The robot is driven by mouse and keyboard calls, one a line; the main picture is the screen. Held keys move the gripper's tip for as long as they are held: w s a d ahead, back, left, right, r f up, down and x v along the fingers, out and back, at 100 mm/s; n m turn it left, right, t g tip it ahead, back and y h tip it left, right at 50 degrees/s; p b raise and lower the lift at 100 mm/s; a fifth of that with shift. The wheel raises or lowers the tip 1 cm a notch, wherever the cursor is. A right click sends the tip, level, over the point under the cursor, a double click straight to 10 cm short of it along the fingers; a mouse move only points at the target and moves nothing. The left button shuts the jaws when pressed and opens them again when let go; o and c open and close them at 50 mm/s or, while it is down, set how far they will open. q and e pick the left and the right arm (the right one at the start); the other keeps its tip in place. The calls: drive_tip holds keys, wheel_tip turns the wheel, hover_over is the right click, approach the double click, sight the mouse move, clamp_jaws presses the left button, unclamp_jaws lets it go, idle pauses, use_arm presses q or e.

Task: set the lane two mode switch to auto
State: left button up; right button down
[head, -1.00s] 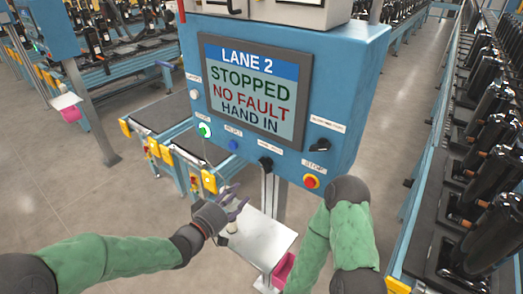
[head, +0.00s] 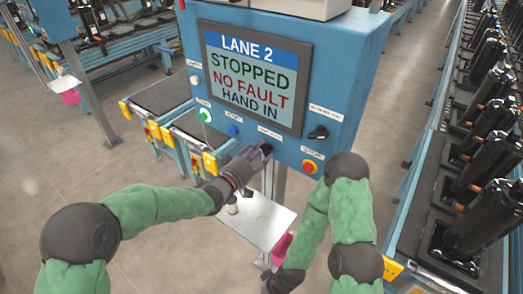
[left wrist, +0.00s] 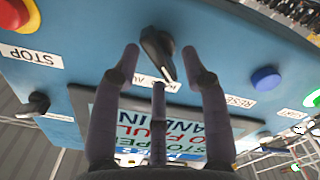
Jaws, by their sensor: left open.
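The blue lane two panel (head: 346,110) has a screen (head: 255,80) reading LANE 2, STOPPED, NO FAULT, HAND IN. A black rotary switch (left wrist: 157,52) on the panel's lower face has a partly covered label beside it in the left wrist view. My left gripper (head: 262,150) is open at this switch, which it mostly hides in the head view. In the left wrist view my left gripper (left wrist: 160,58) has its fingers spread around the knob, with visible gaps at the sides. I cannot tell if any finger touches it.
A green button (head: 205,116), blue button (head: 234,130), red stop button (head: 309,167) and another black rotary knob (head: 318,132) are on the same face. A metal shelf (head: 262,222) sits below. A bottle conveyor (head: 440,215) runs along the right.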

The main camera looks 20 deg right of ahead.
use_arm(q)
drive_tip(key=shift+w+d, duration=0.25)
drive_tip(key=shift+d, duration=0.15)
clamp_jaws()
